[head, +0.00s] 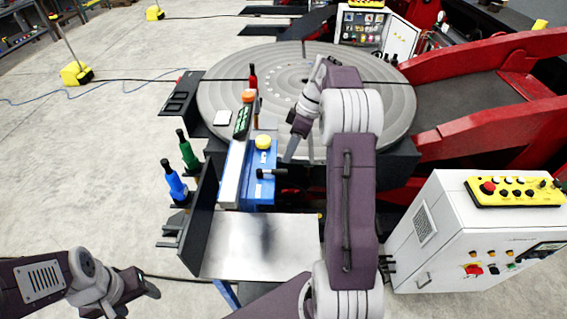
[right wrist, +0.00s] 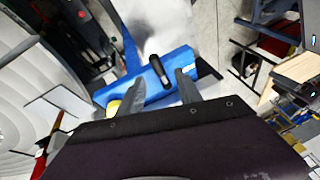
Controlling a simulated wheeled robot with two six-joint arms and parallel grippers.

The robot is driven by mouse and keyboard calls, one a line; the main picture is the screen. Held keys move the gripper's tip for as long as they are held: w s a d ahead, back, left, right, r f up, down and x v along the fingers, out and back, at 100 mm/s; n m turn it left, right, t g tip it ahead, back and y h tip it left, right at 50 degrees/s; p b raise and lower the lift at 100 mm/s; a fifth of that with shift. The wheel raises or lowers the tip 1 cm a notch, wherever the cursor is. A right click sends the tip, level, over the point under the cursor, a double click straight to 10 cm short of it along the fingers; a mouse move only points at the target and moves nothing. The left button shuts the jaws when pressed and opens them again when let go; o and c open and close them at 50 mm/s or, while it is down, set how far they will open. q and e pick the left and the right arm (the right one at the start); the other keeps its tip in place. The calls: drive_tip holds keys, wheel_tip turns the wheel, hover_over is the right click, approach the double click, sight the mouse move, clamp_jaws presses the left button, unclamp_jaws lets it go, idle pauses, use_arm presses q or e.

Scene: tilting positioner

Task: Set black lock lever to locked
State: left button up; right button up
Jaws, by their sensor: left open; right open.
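The black lock lever (head: 270,174) sticks out sideways from the blue fixture (head: 262,192), below a yellow knob (head: 263,142). In the right wrist view the lever (right wrist: 160,70) shows on the blue body, ahead of my open fingers, not touching them. My right gripper (head: 303,148) is open and empty, pointing down, just up and to the right of the lever in the head view. My left gripper (head: 140,285) is open, low at the left, far from the fixture. I cannot tell the lever's locked side.
The round grey turntable (head: 225,100) lies behind the fixture. A bare metal plate (head: 262,255) lies in front. Green (head: 188,152) and blue (head: 175,183) bottle-shaped tools stand at left. A white control cabinet (head: 440,240) stands at right.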

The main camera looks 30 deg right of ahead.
sight(272, 173)
drive_tip(key=shift+n+y, duration=0.4)
drive_tip(key=shift+n, duration=0.5)
drive_tip(key=p+x, duration=0.1)
drive_tip(key=x, duration=0.1)
drive_tip(key=p+x, duration=0.1)
drive_tip(key=x, duration=0.1)
drive_tip(key=d+p+x, duration=0.1)
drive_tip(key=x, duration=0.1)
drive_tip(key=shift+w+a+f, duration=0.2)
drive_tip(key=shift+w+f, duration=0.05)
drive_tip(key=shift+f, duration=0.6)
clamp_jaws()
